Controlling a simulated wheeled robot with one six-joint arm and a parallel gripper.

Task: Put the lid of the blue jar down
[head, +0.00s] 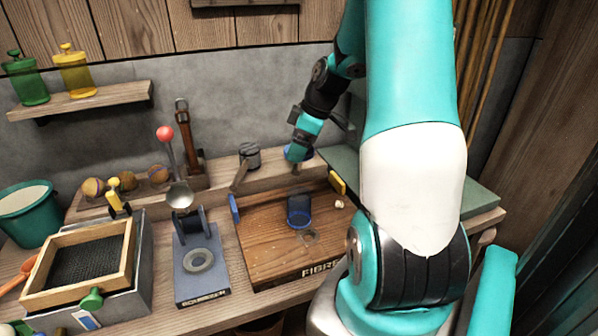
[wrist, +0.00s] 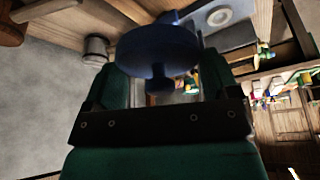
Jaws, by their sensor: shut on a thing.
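The blue jar (head: 299,212) stands upright on the wooden board marked FIBRE (head: 262,240) in the head view; its top looks open. My gripper (head: 297,158) is above the back ledge, behind and above the board, apart from the jar. In the wrist view my gripper (wrist: 165,88) is shut on the blue lid (wrist: 158,45), a round disc with a knob held between the fingers. In the head view the lid is small and mostly hidden by the gripper.
A grey canister (head: 250,156) stands on the ledge left of my gripper. A blue-grey stand with a ring (head: 199,262) and a sieve frame (head: 80,268) are left of the board. A green surface (head: 470,190) lies to the right. The board's left part is clear.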

